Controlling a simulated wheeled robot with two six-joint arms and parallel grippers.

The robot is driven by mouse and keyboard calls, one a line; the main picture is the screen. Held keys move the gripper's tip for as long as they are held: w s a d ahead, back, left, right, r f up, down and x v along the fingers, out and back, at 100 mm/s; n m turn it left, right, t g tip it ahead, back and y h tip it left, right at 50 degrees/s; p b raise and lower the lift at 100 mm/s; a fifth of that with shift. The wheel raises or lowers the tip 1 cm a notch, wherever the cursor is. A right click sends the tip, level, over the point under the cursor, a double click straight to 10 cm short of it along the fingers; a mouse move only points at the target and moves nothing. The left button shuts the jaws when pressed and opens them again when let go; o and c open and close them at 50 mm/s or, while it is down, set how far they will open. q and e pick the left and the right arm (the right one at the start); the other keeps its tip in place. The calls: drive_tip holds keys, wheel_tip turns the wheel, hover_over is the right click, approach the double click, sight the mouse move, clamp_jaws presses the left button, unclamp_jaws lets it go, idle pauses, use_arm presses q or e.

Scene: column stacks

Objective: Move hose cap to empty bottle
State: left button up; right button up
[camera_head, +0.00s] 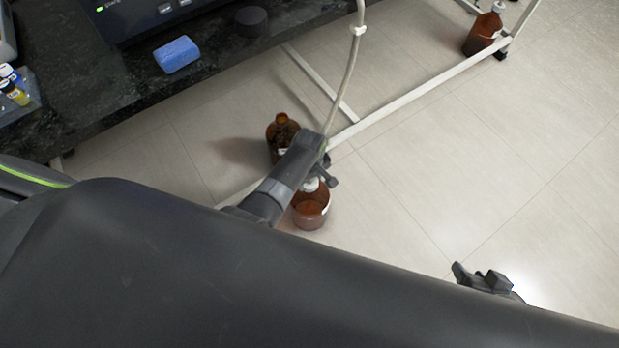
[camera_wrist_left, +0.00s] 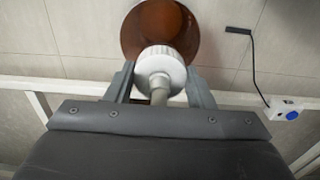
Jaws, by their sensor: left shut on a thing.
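My left gripper (camera_head: 322,172) points down over a brown bottle (camera_head: 311,208) on the floor. In the left wrist view, its fingers (camera_wrist_left: 160,85) are shut on the white hose cap (camera_wrist_left: 160,65), one on each side. The cap sits at the top of this bottle (camera_wrist_left: 155,25); I cannot tell whether it is seated on the neck. The pale hose (camera_head: 350,65) runs up from the cap. A second brown bottle (camera_head: 281,128), with no white cap visible, stands just behind, partly hidden by my left gripper. My right gripper (camera_head: 483,279) is at the lower right, away from the bottles; its opening is unclear.
A white frame rail (camera_head: 425,90) runs along the floor beside the bottles. Another brown bottle (camera_head: 484,33) with a white top stands far right. A dark bench (camera_head: 120,90) holds a blue sponge (camera_head: 177,54) and a black round object (camera_head: 251,20). Right floor is clear.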

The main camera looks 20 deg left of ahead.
use_arm(q)
drive_tip(key=shift+f, duration=0.4)
use_arm(e)
drive_tip(key=shift+f, duration=0.1)
idle(0.4)
use_arm(q)
drive_tip(key=o, duration=1)
drive_tip(key=shift+o, duration=0.2)
wheel_tip(320, 180, up, 17)
drive_tip(key=p, duration=0.7)
drive_tip(key=shift+r, duration=0.2)
use_arm(e)
drive_tip(key=s+d+f+g, duration=0.1)
drive_tip(key=s+f+g, duration=0.5)
drive_tip(key=f, duration=0.6)
drive_tip(key=shift+s+d+h, duration=0.4)
drive_tip(key=shift+s, duration=0.3)
